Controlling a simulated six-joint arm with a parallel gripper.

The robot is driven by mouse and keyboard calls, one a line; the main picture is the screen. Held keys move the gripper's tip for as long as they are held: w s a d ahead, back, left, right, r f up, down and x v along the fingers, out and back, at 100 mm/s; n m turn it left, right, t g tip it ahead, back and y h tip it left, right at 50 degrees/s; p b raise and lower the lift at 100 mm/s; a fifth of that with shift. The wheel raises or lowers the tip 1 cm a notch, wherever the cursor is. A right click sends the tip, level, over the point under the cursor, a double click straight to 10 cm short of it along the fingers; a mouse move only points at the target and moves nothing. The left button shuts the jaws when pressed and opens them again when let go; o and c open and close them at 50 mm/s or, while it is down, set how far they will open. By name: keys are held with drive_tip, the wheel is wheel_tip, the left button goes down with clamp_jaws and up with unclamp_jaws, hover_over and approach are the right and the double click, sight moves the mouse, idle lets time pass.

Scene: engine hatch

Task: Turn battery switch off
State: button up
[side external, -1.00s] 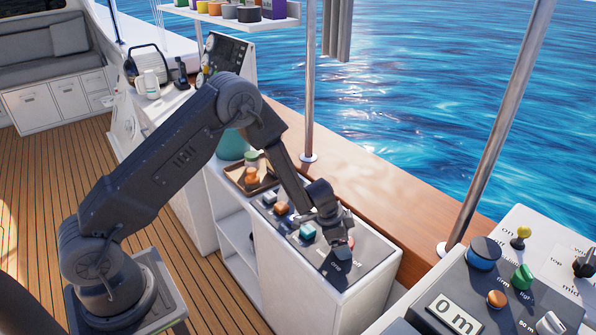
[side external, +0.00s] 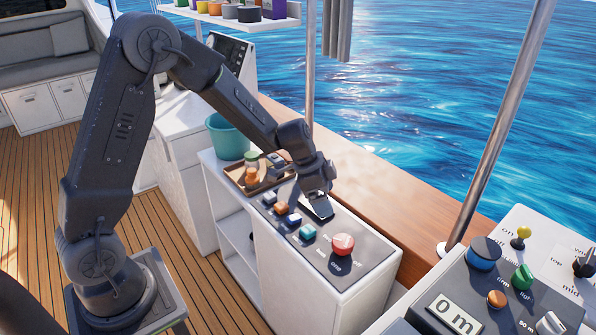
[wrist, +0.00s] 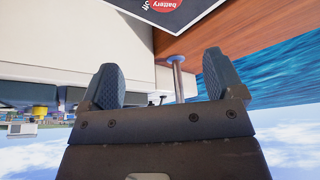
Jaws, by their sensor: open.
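A dark switch panel (side external: 375,253) tops the white cabinet. A round red knob (side external: 343,244) stands at its near end. In the wrist view, a red round marking (wrist: 165,3) with white lettering reading "battery" is cut off by the top edge, on a dark panel (wrist: 178,20). I cannot tell which switch position it shows. My gripper (side external: 318,212) is over the panel's far side, behind the red knob and apart from it. Its two fingers stand apart with nothing between them in the wrist view (wrist: 160,75).
Teal (side external: 308,231), blue (side external: 294,219) and orange (side external: 281,208) switches line the panel left of the red knob. A brown tray (side external: 238,176) holds small items. A teal bucket (side external: 225,135) stands behind it. A wooden ledge (side external: 385,200) and metal pole (side external: 500,125) bound the right.

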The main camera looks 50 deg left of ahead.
drive_tip(key=s+d+r+n, duration=0.2)
drive_tip(key=s+r+n, duration=0.1)
drive_tip(key=s+r, duration=0.6)
drive_tip(key=shift+s+d+r+t+y, duration=0.3)
drive_tip(key=shift+s+d+r, duration=0.1)
drive_tip(key=shift+r, duration=1.35)
drive_tip(key=m+g+y, duration=0.3)
drive_tip(key=m+g, duration=0.1)
drive_tip(key=m, duration=1.1)
hover_over(343, 241)
wheel_tip(343, 241, down, 16)
wheel_tip(343, 241, down, 13)
drive_tip(key=shift+r, duration=0.1)
drive_tip(key=c, duration=0.9)
